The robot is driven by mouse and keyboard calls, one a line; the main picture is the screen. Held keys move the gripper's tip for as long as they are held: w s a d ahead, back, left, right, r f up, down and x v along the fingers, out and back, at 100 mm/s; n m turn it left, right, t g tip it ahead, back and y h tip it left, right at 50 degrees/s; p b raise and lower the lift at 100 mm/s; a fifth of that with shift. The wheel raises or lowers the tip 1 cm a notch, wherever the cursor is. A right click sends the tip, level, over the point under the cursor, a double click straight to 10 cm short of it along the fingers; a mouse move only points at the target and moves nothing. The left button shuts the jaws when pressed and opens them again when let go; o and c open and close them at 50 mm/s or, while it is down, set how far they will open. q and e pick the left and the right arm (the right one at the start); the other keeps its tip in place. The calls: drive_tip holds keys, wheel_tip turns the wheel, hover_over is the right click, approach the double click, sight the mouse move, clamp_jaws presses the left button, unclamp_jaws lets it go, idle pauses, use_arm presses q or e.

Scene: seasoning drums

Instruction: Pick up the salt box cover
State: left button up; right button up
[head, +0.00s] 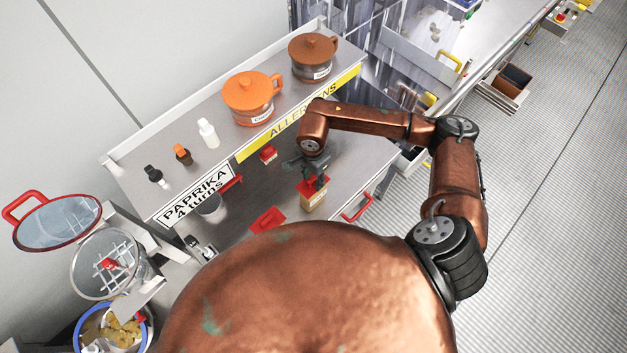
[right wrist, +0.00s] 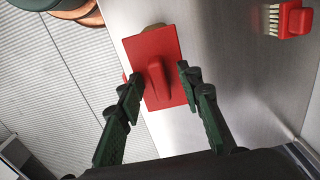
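The salt box (head: 313,203) is a small tan box on the lower steel shelf in the head view; I cannot read its label. Its red cover (head: 305,188) sits on top, partly hidden by my right gripper (head: 318,168). In the right wrist view the cover (right wrist: 143,50) is a flat red plate with a raised red handle (right wrist: 158,82) in the middle. My right gripper (right wrist: 158,88) is open above it, with one dark green finger on each side of the handle and gaps on both sides. My left gripper is not in view.
Another red piece (head: 268,220) lies left of the box. A red brush (right wrist: 295,20) lies on the steel surface. Orange (head: 252,97) and brown (head: 312,57) pots and small shakers (head: 208,133) stand on the upper shelf.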

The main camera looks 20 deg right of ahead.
drive_tip(key=shift+f, duration=0.1)
drive_tip(key=shift+c, duration=0.3)
clamp_jaws()
